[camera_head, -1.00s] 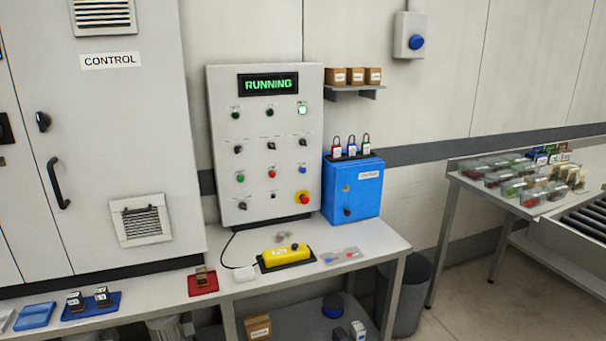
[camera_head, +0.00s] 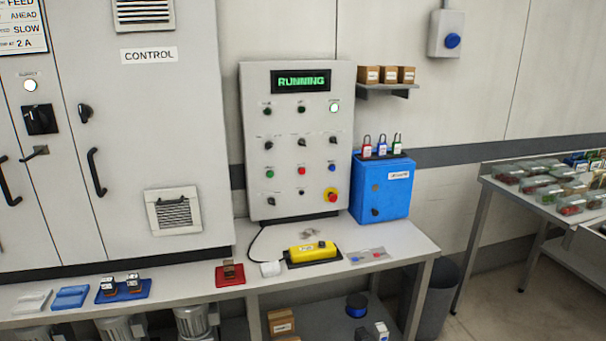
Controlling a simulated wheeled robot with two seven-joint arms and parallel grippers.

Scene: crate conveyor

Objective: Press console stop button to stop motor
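The grey console (camera_head: 299,143) stands upright on the bench against the wall. Its display (camera_head: 301,81) reads RUNNING in green. A red button (camera_head: 301,171) sits in the lower middle, with a green button (camera_head: 270,174) to its left and a blue one (camera_head: 332,168) to its right. A larger red mushroom button on a yellow ring (camera_head: 331,195) is at the lower right. A lamp (camera_head: 334,107) at the upper right glows pale. Labels on the buttons are too small to read. Neither of my grippers shows in the view.
A blue lock box (camera_head: 381,188) with padlocks on top stands right of the console. A yellow pendant (camera_head: 312,252) lies on the bench (camera_head: 405,243) in front. A grey control cabinet (camera_head: 150,110) is at left, a bin (camera_head: 437,297) at the bench's right end.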

